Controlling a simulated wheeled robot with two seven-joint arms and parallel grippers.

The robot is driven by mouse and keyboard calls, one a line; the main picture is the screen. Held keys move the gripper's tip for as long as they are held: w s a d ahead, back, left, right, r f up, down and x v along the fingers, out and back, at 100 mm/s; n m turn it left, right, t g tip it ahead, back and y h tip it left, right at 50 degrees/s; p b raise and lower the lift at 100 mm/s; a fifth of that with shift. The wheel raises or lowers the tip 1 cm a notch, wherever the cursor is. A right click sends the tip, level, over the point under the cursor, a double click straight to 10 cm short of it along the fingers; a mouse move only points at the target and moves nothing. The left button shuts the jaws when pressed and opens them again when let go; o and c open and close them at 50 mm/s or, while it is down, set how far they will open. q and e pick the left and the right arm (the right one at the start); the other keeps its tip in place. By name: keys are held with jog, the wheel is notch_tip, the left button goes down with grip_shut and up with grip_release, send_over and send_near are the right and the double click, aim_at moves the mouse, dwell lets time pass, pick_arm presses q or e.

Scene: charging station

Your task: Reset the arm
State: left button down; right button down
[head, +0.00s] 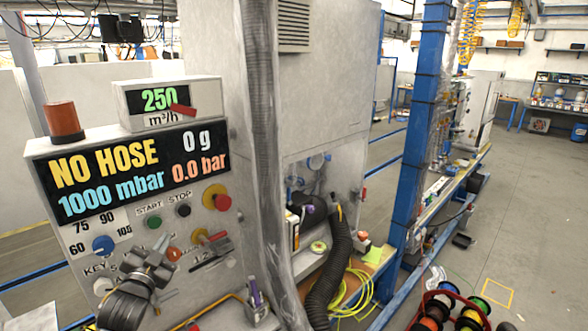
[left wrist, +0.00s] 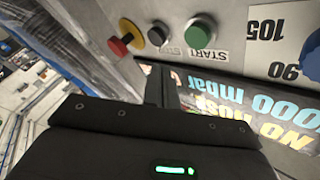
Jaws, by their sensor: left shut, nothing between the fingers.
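My left gripper (head: 158,262) is in front of the lower part of the control panel (head: 128,232) in the head view, close to the START button and the key switch (head: 104,286). It is shut and empty; I cannot tell whether it touches the panel. In the left wrist view the dark gripper (left wrist: 162,88) hides part of the panel. The green START button (left wrist: 201,32), black STOP button (left wrist: 158,33) and red knob (left wrist: 130,33) show beyond it. The display (head: 110,175) reads NO HOSE, 1000 mbar, 0 g and 0.0 bar. My right gripper is not in view.
A blue dial (head: 103,246) and a red-handled switch (head: 212,240) stick out from the panel near the gripper. A blue post (head: 418,120) stands farther right, with open floor (head: 540,210) beyond.

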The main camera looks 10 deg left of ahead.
pick_arm(q)
jog(key=s+d+f+n+g+h, duration=0.1)
jog(key=s+d+f+g, duration=0.4)
jog(key=f, duration=0.4)
jog(key=s+d+f+n+g+h, duration=0.1)
jog(key=s+d+f+g, duration=0.2)
jog(key=s+d+f, duration=0.5)
jog(key=s+d+f+g+h, duration=0.1)
jog(key=s+d+f+g, duration=0.15)
jog(key=s, duration=0.45)
jog(key=s+d+f+n+g, duration=0.1)
jog(key=s+d+f+g, duration=0.1)
jog(key=s+f+g, duration=0.3)
jog(key=s+d+f+h, duration=0.1)
jog(key=s+d+f, duration=0.1)
jog(key=s, duration=0.6)
notch_tip(320, 180, down, 34)
jog(key=s+g+b, duration=0.2)
jog(key=s+b, duration=0.1)
jog(key=b, duration=0.2)
jog(key=s+a+f+b, duration=0.2)
jog(key=s+f+b, duration=0.1)
jog(key=s+f, duration=1.2)
jog(key=shift+f+g+y, duration=0.3)
jog(key=shift+f+g, duration=0.15)
jog(key=shift+f, duration=0.15)
